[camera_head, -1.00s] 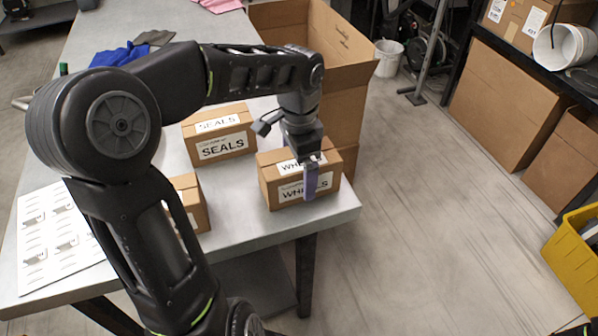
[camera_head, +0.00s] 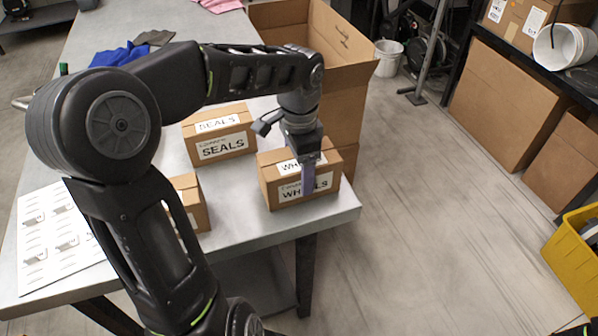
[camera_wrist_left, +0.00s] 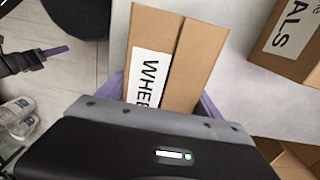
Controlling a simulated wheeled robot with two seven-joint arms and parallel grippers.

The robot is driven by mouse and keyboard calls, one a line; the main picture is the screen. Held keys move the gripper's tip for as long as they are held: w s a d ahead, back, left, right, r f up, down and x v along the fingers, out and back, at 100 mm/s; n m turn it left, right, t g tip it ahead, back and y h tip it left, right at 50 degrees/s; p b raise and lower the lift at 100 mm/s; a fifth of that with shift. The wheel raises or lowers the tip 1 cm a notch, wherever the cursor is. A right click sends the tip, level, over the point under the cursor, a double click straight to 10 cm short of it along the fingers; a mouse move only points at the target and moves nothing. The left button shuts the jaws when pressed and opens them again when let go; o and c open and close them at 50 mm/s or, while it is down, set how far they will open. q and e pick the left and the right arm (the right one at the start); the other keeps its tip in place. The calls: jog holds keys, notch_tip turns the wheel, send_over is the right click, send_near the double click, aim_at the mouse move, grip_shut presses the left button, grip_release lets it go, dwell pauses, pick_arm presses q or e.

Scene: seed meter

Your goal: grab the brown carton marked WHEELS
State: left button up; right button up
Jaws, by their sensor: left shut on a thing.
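The brown carton marked WHEELS (camera_head: 271,185) sits on the grey table near its right front corner. It has white labels on its top and front. My left gripper (camera_head: 308,178) reaches down over it and is shut on it. One purple finger lies against the labelled front face; the other finger is hidden behind the carton in the head view. In the left wrist view the carton (camera_wrist_left: 185,60) lies between the two purple fingers. The carton appears to rest on the table.
A carton marked SEALS (camera_head: 222,140) stands to the left, and another carton (camera_head: 190,200), partly hidden by my arm, is nearer. A large open cardboard box (camera_head: 340,110) stands just behind. A white printed sheet (camera_head: 50,235) lies at the table's left.

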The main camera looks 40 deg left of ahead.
pick_arm(q)
jog(key=c, duration=0.3)
jog(key=shift+c, duration=0.2)
notch_tip(320, 180, up, 10)
jog(key=shift+r+p, duration=0.1)
jog(key=shift+p, duration=0.35)
